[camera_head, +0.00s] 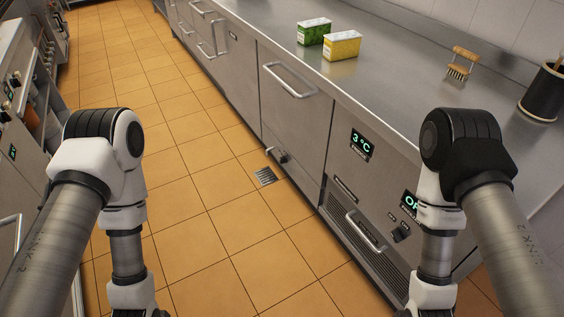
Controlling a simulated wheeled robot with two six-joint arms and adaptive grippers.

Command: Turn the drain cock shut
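What looks like the drain cock (281,157) is a small dark and metal fitting low on the front of the steel counter, above a floor drain grate (265,176). It is too small to tell how its handle is turned. Both of my arms reach down at the left and right of the head view, well apart from the fitting. Neither gripper shows; both are beyond the bottom edge of the picture.
The steel counter (395,95) runs along the right, bearing a green box (314,32), a yellow box (342,46), a brush (460,63) and a black container (543,94). Steel equipment (18,90) stands at left. The orange tiled floor (200,200) between is clear.

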